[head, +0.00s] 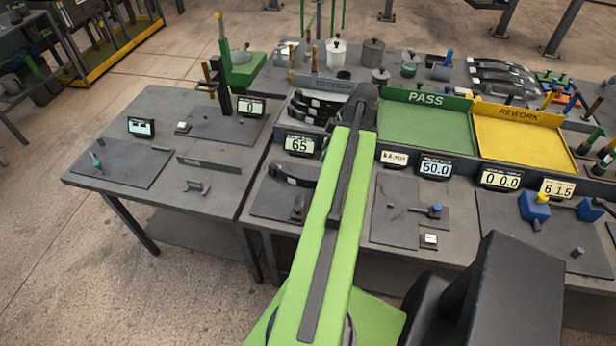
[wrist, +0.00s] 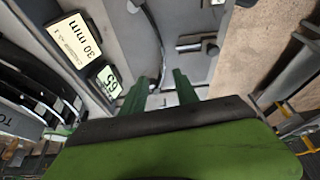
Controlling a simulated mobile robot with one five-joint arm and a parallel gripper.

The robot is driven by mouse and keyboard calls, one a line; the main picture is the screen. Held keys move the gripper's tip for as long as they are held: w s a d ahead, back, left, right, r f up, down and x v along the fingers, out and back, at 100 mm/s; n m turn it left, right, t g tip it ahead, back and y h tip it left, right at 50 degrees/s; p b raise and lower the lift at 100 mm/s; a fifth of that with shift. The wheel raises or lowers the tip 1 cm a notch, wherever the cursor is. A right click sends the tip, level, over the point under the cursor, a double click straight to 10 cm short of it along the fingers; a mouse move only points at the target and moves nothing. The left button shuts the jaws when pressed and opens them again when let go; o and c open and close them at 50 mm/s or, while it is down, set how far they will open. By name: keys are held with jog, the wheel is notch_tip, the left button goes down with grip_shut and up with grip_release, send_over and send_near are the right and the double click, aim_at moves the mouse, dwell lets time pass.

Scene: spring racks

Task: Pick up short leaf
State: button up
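In the head view, a dark curved leaf (head: 291,177) lies on a grey pad beside the 65 display. Several dark leaves (head: 318,104) are stacked in the tray at the back, and they show at the left edge of the wrist view (wrist: 28,72). I cannot tell by size which is the short leaf. In the wrist view, my gripper (wrist: 168,76) points down at the bench with its two green fingers apart. A thin dark curved piece (wrist: 152,28) lies just beyond the left finger. Nothing is clearly held. My arm hides the gripper in the head view.
The 65 display (head: 300,144) and a 30 mm sign (wrist: 75,40) stand beside the pad. A green PASS tray (head: 425,122) and a yellow REWORK tray (head: 520,138) are at the back right.

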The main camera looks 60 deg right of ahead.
jog(key=b, duration=1.1)
send_near(306, 181)
jog(key=x, duration=0.2)
jog(key=d+x, duration=0.1)
jog(key=x, duration=0.2)
jog(key=shift+d+f, duration=0.1)
jog(key=shift+f, duration=0.35)
jog(key=shift+w+f+b, duration=0.15)
jog(key=shift+w+b, duration=0.05)
jog(key=shift+b, duration=0.15)
jog(key=b+x, duration=0.4)
jog(key=x, duration=0.1)
jog(key=shift+s+a+b, duration=0.1)
jog(key=shift+a+b, duration=0.25)
grip_shut()
